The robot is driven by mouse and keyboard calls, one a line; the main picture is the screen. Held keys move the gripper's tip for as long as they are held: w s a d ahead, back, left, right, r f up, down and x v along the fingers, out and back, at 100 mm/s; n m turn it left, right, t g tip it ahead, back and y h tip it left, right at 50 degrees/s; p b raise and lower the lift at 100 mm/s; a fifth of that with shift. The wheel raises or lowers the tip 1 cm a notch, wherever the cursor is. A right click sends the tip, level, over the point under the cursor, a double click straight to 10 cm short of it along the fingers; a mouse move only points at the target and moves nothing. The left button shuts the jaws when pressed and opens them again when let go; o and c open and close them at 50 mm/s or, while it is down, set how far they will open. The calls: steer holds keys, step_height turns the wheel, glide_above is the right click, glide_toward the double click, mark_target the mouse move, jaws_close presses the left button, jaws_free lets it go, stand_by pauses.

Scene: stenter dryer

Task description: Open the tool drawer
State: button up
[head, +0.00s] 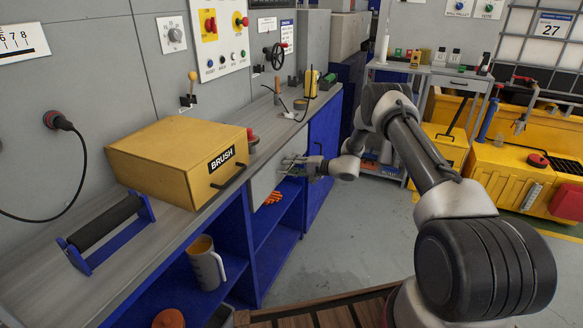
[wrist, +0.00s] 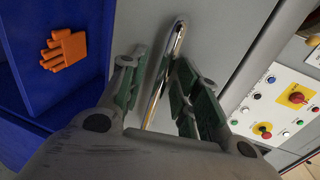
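The tool drawer (head: 264,181) has a plain grey front under the bench top, and it looks closed. In the wrist view its grey front (wrist: 218,28) fills the middle, with a long shiny metal bar handle (wrist: 178,38) across it. My gripper (head: 290,163) is at the drawer front in the head view. In the wrist view my gripper (wrist: 158,72) is open, with one finger on each side of the handle. Small gaps show between the handle and the fingers. The handle's lower end is partly hidden behind my gripper.
A yellow BRUSH box (head: 185,160) stands on the bench (head: 65,270). Below are blue open shelves with an orange glove (head: 274,198) and a grey jug (head: 206,264). The glove also shows in the wrist view (wrist: 64,50). The grey floor (head: 330,235) beside the bench is clear.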

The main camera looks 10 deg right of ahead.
jaws_close()
steer(key=shift+s+d, duration=0.1)
steer(key=f+v, duration=0.2)
steer(key=v, duration=0.9)
steer(key=f+v, duration=0.2)
steer(key=v, duration=0.9)
steer(key=shift+s+d+f, duration=0.3)
steer(key=shift+s+d, duration=0.15)
steer(key=shift+d, duration=0.2)
jaws_free()
